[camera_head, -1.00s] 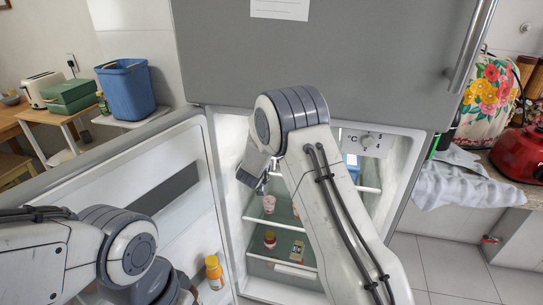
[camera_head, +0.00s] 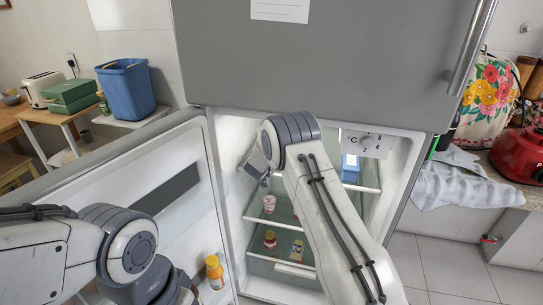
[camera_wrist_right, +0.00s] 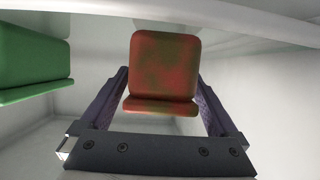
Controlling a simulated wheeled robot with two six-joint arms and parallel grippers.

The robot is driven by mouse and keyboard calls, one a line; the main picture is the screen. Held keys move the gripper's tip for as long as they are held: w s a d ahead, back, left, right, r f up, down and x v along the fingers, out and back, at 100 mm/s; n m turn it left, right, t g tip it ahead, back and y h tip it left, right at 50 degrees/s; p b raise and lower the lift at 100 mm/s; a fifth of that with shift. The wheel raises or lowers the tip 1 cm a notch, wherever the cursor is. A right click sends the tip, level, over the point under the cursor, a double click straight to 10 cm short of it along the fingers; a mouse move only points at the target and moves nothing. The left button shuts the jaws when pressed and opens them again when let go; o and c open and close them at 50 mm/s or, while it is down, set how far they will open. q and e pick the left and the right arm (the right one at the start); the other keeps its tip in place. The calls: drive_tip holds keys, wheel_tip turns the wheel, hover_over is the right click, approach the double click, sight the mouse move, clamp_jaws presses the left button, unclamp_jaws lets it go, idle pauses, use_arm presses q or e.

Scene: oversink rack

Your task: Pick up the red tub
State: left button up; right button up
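The red tub (camera_wrist_right: 163,65), reddish with greenish mottling, shows in the middle of the right wrist view, inside the pale fridge. My right gripper (camera_wrist_right: 162,95) has its two fingers wide apart, one on each side of the tub; I cannot tell whether they touch it. In the head view the tub and the right fingers are hidden behind my right arm, which reaches into the open fridge (camera_head: 230,150). My left arm is at the lower left of the head view; its fingers do not show.
A green box (camera_wrist_right: 35,60) stands left of the tub, close to the left finger. A shelf edge (camera_wrist_right: 220,10) crosses above. Lower shelves hold a small cup (camera_head: 269,204), a red-lidded jar (camera_head: 270,239) and a yellow carton (camera_head: 297,250). The open door (camera_head: 150,190) holds an orange bottle (camera_head: 214,272).

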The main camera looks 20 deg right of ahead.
drive_tip(key=shift+r, duration=0.1)
clamp_jaws()
drive_tip(key=shift+r, duration=0.15)
